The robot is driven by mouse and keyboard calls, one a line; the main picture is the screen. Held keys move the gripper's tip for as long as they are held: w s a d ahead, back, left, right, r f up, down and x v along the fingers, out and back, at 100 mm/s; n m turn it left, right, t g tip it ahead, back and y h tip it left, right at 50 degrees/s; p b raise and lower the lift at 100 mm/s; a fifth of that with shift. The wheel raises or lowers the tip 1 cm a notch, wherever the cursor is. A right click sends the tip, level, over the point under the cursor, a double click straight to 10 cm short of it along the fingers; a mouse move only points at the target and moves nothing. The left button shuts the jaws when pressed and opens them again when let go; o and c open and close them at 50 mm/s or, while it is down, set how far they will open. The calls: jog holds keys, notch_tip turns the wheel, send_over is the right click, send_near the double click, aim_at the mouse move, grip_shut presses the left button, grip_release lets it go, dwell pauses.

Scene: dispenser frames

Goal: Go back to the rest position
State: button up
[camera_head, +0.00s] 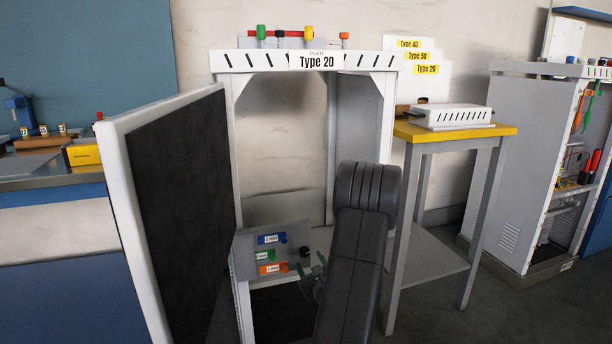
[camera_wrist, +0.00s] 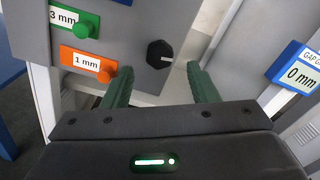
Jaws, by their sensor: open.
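My gripper (camera_wrist: 160,90) shows in the wrist view with its two green fingers apart and nothing between them. It is in front of the dispenser's grey panel (camera_wrist: 115,20), close to a black knob (camera_wrist: 160,53). The panel carries an orange "1 mm" tab (camera_wrist: 88,64) and a green "3 mm" tab (camera_wrist: 72,20). In the head view my dark arm reaches down into the Type 20 dispenser frame (camera_head: 228,60), and my gripper (camera_head: 318,272) is small and partly hidden by the arm beside the panel (camera_head: 262,254).
A dark-faced door (camera_head: 180,180) stands open at the left of the frame. A yellow-topped table (camera_head: 480,132) with a white slotted box (camera_head: 452,116) stands close at the right. A tool cabinet (camera_head: 520,160) is farther right. A blue "0 mm" display (camera_wrist: 298,72) is right of my gripper.

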aim_at(306, 256)
jog(key=x, duration=0.3)
jog(key=shift+w+a, duration=0.1)
jog(key=shift+w+r, duration=0.15)
jog(key=shift+w, duration=0.1)
jog(key=shift+m+p, duration=0.3)
jog(key=shift+p, duration=0.15)
jog(key=shift+f+b, duration=0.3)
jog(key=shift+b, duration=0.3)
